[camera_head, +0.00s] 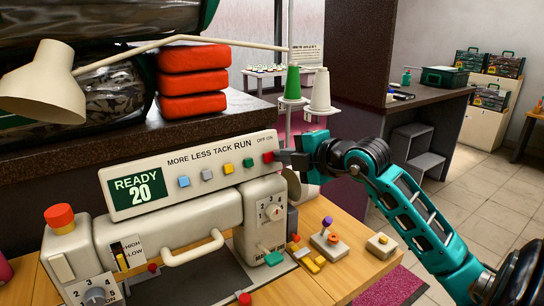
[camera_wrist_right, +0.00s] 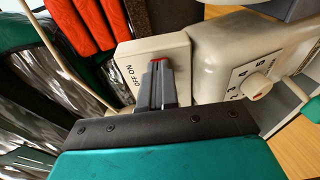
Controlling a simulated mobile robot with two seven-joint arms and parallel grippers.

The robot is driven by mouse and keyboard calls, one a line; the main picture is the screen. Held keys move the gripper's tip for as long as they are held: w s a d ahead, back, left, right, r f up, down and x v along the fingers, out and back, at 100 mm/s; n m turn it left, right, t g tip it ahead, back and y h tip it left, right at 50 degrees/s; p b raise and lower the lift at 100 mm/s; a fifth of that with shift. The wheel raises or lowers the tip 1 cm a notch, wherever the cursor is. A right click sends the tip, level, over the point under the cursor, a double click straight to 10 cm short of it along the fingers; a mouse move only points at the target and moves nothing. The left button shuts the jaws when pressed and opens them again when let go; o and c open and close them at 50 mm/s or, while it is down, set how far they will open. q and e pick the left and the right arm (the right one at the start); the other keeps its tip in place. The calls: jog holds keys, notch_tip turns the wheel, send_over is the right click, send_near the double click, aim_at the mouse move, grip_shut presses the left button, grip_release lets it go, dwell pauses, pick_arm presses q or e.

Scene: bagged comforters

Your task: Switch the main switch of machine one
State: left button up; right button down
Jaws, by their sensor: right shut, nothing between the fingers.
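Machine one is a cream sewing-type machine (camera_head: 170,228) with a panel (camera_head: 206,166) showing "READY 20" on a green display. A red switch (camera_head: 268,157) sits at the panel's right end, under "OFF ON". My right gripper (camera_head: 283,157) reaches in from the right, with its fingertips at the red switch. The fingers are shut with nothing between them. In the wrist view the shut fingers (camera_wrist_right: 158,82) point at the red switch (camera_wrist_right: 158,60) and cover most of it; I cannot tell if they touch it or which way it is set. My left gripper is not in view.
A lamp (camera_head: 45,85) and stacked red bundles (camera_head: 193,82) stand behind, left. Green (camera_head: 292,82) and white (camera_head: 320,90) thread cones stand behind the gripper. A joystick box (camera_head: 329,246) and coloured buttons lie on the wooden table (camera_head: 345,270) below.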

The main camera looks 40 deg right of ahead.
jog(key=shift+s+a+r, duration=0.2)
jog(key=shift+s+a, duration=0.05)
jog(key=shift+s, duration=0.25)
pick_arm(q)
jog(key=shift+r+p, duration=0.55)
jog(key=shift+p, duration=0.05)
pick_arm(e)
jog(key=s, duration=0.2)
jog(key=s+r, duration=0.1)
jog(key=shift+s+a, duration=0.25)
jog(key=shift+a, duration=0.1)
